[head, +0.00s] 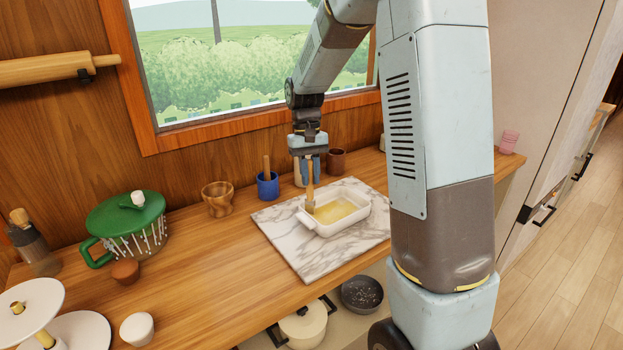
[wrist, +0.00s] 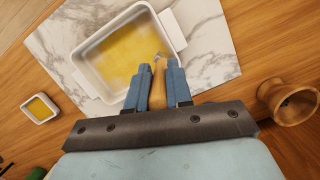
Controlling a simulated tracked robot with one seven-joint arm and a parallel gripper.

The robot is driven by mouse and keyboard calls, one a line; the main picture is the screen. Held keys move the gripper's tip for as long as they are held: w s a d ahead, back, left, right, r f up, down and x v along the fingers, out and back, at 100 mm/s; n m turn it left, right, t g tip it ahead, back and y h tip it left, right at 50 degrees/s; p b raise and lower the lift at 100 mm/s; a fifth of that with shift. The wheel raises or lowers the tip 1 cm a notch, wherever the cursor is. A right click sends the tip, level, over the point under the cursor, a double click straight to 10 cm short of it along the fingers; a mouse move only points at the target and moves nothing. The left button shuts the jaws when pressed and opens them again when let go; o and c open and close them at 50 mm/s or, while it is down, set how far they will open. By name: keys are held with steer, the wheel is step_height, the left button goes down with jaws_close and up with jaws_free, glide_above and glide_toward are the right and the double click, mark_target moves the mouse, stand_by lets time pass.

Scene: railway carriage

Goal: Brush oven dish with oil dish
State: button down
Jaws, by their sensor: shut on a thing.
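The white oven dish (head: 345,221) sits on a marble board, with yellow oil over its floor. It also fills the upper middle of the wrist view (wrist: 90,82). My gripper (head: 307,170) is above the dish's left end in the head view, shut on the brush (head: 310,193). The brush's wooden handle (wrist: 157,98) shows between the blue fingers, and its tip points down into the dish. Whether the bristles touch the dish floor is hard to tell. The small white oil dish (wrist: 39,108) holds yellow oil at the left of the wrist view. I cannot find it in the head view.
The marble board (head: 293,253) lies on the wooden counter. A blue cup (head: 267,186), a wooden cup (head: 218,199) and a brown mug (head: 337,161) stand near the wall. A green colander (head: 128,222) is at left. My arm hides the counter's right part.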

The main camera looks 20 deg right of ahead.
mark_target(310, 161)
steer(key=shift+s+v, duration=0.25)
steer(key=shift+v, duration=0.8)
steer(key=shift+s+v, duration=0.25)
steer(key=shift+v, duration=0.85)
steer(key=shift+s+v, duration=0.25)
steer(key=shift+v, duration=0.8)
steer(key=shift+r, duration=0.2)
steer(key=s+d, duration=0.2)
steer(key=s, duration=0.4)
steer(key=w+x, duration=0.1)
steer(key=x, duration=0.5)
steer(key=shift+f, duration=0.6)
steer(key=shift+w+d+f, duration=0.1)
steer(key=shift+f, duration=0.45)
steer(key=shift+d, duration=0.1)
